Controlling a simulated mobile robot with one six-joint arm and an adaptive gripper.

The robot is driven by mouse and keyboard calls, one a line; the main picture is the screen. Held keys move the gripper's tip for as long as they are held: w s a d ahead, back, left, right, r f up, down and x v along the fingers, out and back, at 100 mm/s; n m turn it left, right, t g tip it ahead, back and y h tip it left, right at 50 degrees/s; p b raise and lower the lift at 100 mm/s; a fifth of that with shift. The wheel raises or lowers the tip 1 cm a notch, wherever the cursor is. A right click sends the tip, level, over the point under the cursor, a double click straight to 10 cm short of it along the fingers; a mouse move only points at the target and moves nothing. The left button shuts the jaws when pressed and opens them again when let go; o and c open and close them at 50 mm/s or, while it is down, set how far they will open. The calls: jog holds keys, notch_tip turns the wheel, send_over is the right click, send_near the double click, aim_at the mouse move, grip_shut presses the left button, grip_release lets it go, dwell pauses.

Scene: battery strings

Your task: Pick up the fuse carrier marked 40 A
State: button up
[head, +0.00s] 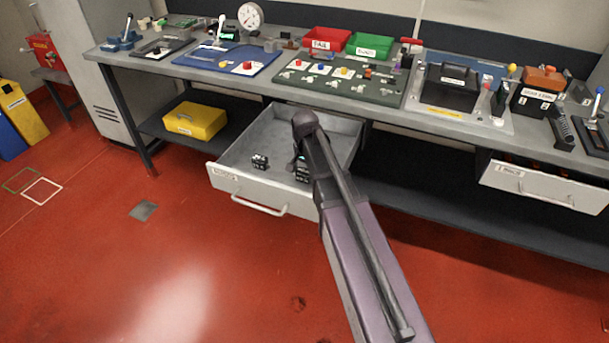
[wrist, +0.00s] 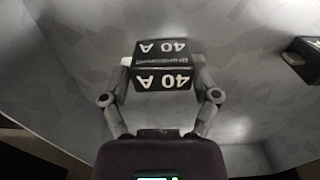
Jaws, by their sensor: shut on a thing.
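The fuse carrier marked 40 A (wrist: 162,66) is a black block with white lettering, seen upside down in the wrist view. My gripper (wrist: 162,84) is shut on it, with one finger at each side. In the head view the black carrier (head: 302,172) shows only in part beside my arm, which hides most of my gripper. They are in or over the open drawer (head: 228,183); I cannot tell whether the carrier touches the drawer floor. A second black block (head: 260,162) lies in the drawer to the left, and a dark block (wrist: 304,58) shows at the right edge of the wrist view.
The workbench (head: 262,83) above holds boards, a red bin (head: 326,40) and a green bin (head: 369,46). A yellow case (head: 195,120) lies on the lower shelf. Another drawer (head: 540,185) is at the right. The red floor in front is mostly clear.

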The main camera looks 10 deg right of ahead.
aim_at(304, 169)
dwell(0.4)
jog(key=shift+r+p, duration=0.2)
jog(key=shift+p, duration=0.15)
jog(key=shift+c, duration=0.8)
jog(key=shift+w+r+p, duration=0.15)
jog(key=shift+r+p, duration=0.3)
jog(key=shift+p, duration=0.05)
notch_tip(304, 169, up, 8)
jog(key=p, duration=0.8)
jog(key=shift+r, duration=0.2)
jog(key=shift+r+p, duration=0.1)
jog(key=shift+p, duration=0.25)
